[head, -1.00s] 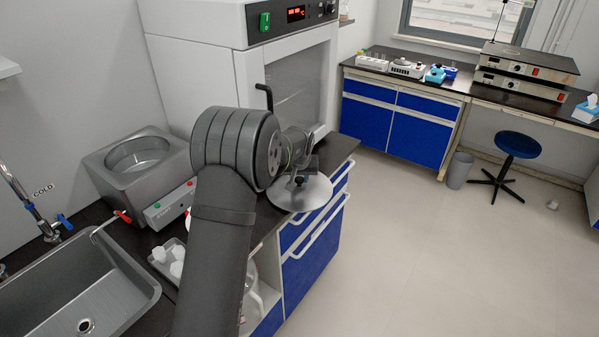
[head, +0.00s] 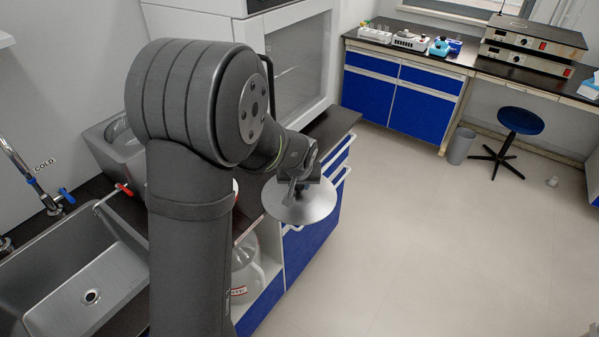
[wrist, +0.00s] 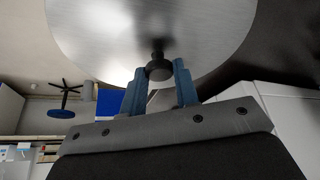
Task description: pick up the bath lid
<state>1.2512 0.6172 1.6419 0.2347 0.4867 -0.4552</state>
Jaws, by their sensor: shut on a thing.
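The bath lid (head: 305,207) is a round, shiny metal disc with a dark knob. My gripper (head: 298,180) is above it and shut on the knob, with the lid hanging roughly level below. In the wrist view the blue fingers of my gripper (wrist: 160,78) stand either side of the black knob, and the underlying lid (wrist: 110,35) fills the top. The lid is clear of the counter, by its front edge and the blue drawers. The steel water bath (head: 112,150) is at the left, mostly hidden behind my arm.
A steel sink (head: 105,265) with a tap is at the lower left. A white oven (head: 300,60) stands behind my arm. A glass vessel (head: 245,270) sits in the open shelf below the counter.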

